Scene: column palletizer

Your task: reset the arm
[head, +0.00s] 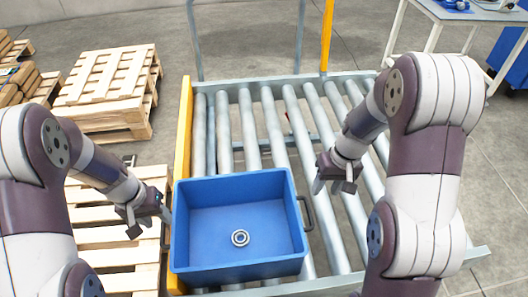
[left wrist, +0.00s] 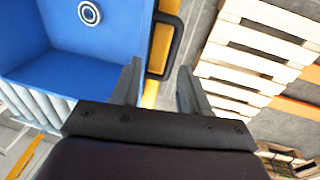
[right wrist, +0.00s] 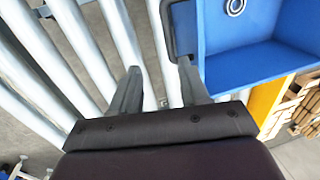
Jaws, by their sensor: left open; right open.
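My left gripper (head: 146,217) is open and empty at the left side of a blue crate (head: 185,200), close to its left handle. In the left wrist view the dark handle (left wrist: 172,42) shows beyond the open fingers (left wrist: 158,88). My right gripper (head: 333,184) is open and empty to the right of the crate, above the rollers. In the right wrist view its fingers (right wrist: 160,88) are apart, and the crate's other handle (right wrist: 170,30) is just ahead of the right finger. I cannot tell whether either gripper touches the crate.
The crate stands on a roller conveyor (head: 270,125) with a yellow side rail (head: 184,130). A ring-shaped metal part (head: 240,238) lies in the crate. Wooden pallets (head: 107,88) are at the left, some with boxes (head: 25,80). A table (head: 470,14) stands at the back right.

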